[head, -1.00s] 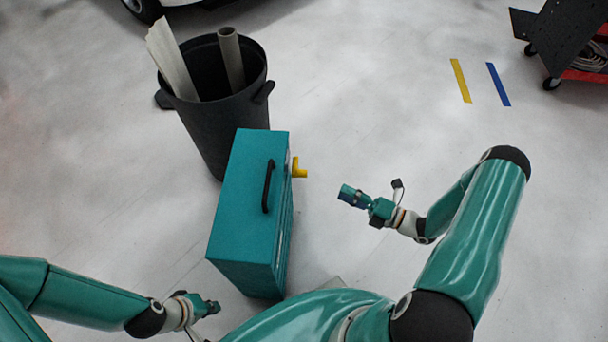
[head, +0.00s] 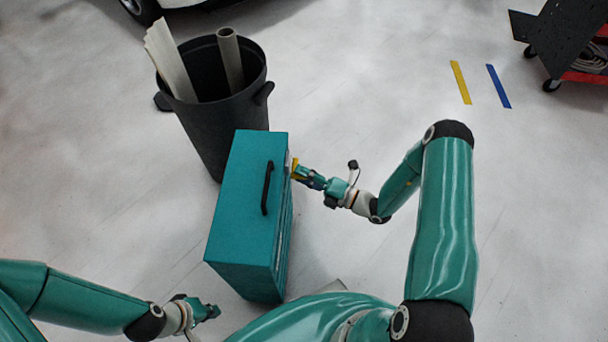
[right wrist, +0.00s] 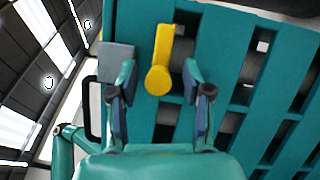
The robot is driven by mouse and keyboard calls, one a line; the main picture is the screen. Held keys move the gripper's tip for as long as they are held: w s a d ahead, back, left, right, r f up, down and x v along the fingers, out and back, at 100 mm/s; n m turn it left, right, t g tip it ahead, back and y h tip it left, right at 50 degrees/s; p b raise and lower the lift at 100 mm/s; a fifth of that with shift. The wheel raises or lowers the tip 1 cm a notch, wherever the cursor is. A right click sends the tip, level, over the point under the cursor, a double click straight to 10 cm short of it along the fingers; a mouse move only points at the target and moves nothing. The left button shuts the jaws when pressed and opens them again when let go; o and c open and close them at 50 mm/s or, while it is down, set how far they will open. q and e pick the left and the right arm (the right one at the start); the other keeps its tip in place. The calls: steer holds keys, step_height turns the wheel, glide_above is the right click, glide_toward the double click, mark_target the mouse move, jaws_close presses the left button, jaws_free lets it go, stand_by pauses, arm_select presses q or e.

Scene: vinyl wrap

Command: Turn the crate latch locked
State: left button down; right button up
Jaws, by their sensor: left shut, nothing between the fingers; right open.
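The teal crate (head: 240,200) stands upright on the floor, with a black handle (head: 267,188) on its top. Its yellow latch (head: 294,166) is on the side facing my right arm, mostly covered by the gripper in the head view. In the right wrist view, the latch (right wrist: 160,62) shows a round hub with a bar rising from it. My right gripper (head: 298,173) is open at the latch; in the wrist view its two fingers (right wrist: 156,95) stand either side of the hub, apart from it. My left gripper (head: 214,310) is shut and empty, low and left of the crate.
A black bin (head: 222,110) with a pale sheet and a tube in it stands close behind the crate. A dark cart (head: 565,40) is at the far right. The floor right of the crate is clear, with yellow and blue tape strips (head: 498,86).

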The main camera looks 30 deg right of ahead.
steer(key=shift+c, duration=0.2)
jaws_close()
steer(key=shift+f+n, duration=0.1)
steer(key=shift+n, duration=0.2)
steer(key=n+y+b, duration=0.1)
steer(key=n+b, duration=0.1)
steer(key=shift+f+n+t, duration=0.15)
steer(key=shift+n+t, duration=0.15)
steer(key=shift+n, duration=0.1)
steer(key=n+y+b, duration=0.1)
steer(key=n, duration=0.2)
steer(key=n+y+b, duration=0.2)
steer(key=n, duration=0.1)
steer(key=shift+f+n, duration=0.1)
steer(key=shift+n, duration=0.2)
steer(key=n+g+y+b, duration=0.1)
steer(key=n, duration=0.2)
steer(key=n+g+y+b, duration=0.1)
steer(key=n+b, duration=0.1)
steer(key=n, duration=0.1)
steer(key=shift+d+y, duration=0.1)
steer(key=shift+y, duration=0.3)
steer(key=n+g+y+b, duration=0.1)
steer(key=n, duration=0.2)
steer(key=n+g+y+b, duration=0.1)
steer(key=n+g, duration=0.1)
steer(key=n, duration=0.2)
steer(key=shift+n, duration=0.4)
